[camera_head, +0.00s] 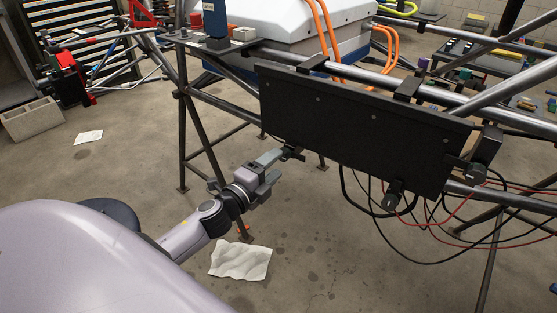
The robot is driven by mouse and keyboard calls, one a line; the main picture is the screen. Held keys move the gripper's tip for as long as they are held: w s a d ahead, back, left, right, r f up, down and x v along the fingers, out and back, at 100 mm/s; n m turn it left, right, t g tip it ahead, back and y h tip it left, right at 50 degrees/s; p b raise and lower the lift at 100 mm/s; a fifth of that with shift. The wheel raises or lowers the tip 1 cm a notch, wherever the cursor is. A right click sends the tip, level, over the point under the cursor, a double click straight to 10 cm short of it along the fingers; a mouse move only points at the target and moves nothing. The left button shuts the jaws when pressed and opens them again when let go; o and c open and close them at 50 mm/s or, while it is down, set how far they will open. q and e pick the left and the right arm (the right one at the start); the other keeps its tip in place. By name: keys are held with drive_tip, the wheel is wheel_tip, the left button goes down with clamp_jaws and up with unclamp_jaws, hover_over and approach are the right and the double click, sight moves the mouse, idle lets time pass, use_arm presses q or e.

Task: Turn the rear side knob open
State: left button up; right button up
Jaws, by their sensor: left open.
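A black panel (360,125) hangs tilted on the tube frame. A small dark knob-like part (292,152) sticks out below its lower left corner. A similar black fitting (394,194) is at the lower edge, and another (474,172) is at the right end. I cannot tell from their looks which is the rear side knob. My left gripper (271,166) is open, with its fingertips just left of and slightly below the left knob-like part. No object shows between its fingers, and I cannot tell whether a finger touches the part. My right gripper is out of view.
Metal tubes (450,104) run behind the panel. Loose red and black cables (440,215) hang beneath it at the right. A frame leg (182,130) stands left of the gripper. A white sheet (240,261) lies on the floor, which is mostly clear.

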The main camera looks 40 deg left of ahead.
use_arm(q)
drive_tip(key=s, duration=0.3)
drive_tip(key=shift+s, duration=0.35)
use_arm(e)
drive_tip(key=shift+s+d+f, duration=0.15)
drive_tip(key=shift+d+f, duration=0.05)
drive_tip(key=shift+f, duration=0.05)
use_arm(q)
drive_tip(key=shift+s, duration=0.1)
